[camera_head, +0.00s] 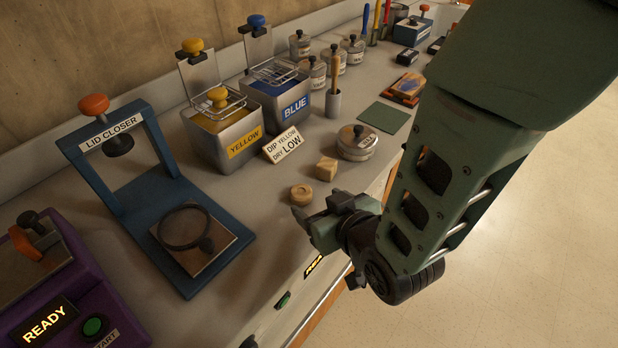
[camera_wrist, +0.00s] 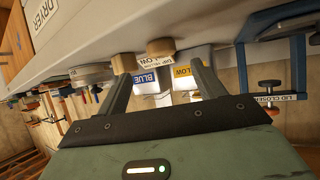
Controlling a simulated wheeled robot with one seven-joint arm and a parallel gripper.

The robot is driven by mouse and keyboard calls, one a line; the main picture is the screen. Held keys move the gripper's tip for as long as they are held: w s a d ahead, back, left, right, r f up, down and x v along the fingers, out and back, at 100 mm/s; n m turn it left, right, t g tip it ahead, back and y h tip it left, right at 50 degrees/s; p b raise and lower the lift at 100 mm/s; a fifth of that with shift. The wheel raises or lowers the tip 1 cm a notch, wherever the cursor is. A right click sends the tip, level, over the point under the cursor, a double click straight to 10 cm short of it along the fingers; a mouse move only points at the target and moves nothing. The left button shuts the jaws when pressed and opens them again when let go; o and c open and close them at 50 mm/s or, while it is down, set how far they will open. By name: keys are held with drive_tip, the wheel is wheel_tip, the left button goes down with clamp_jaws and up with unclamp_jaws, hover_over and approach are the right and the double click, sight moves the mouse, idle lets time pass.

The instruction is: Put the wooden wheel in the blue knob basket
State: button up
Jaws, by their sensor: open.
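The wooden wheel (camera_head: 301,194) is a small round disc lying flat near the front edge of the grey bench. It also shows between my fingers in the wrist view (camera_wrist: 160,47), beyond the tips. My gripper (camera_head: 314,211) is open and empty, just in front of the wheel and apart from it. A wire basket (camera_head: 275,71) sits in the metal tank labelled BLUE (camera_head: 290,108), at the back of the bench. A blue knob (camera_head: 256,20) stands on an upright plate behind it. I cannot tell how that knob joins the basket.
A wooden block (camera_head: 326,168) lies right behind the wheel. A sign (camera_head: 283,146) and the YELLOW tank (camera_head: 228,143) stand behind. A round tin (camera_head: 357,143) is to the right. The blue lid closer (camera_head: 150,190) and purple machine (camera_head: 70,290) are left.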

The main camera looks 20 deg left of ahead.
sight(304, 195)
drive_tip(key=x, duration=0.2)
drive_tip(key=b+x, duration=0.1)
drive_tip(key=x, duration=0.2)
drive_tip(key=shift+a+f, duration=0.2)
drive_tip(key=shift+f, duration=0.2)
drive_tip(key=shift+w+a+f, duration=0.15)
drive_tip(key=shift+w+a, duration=0.15)
drive_tip(key=shift+a, duration=0.05)
drive_tip(key=c, duration=1.1)
drive_tip(key=shift+c, duration=0.2)
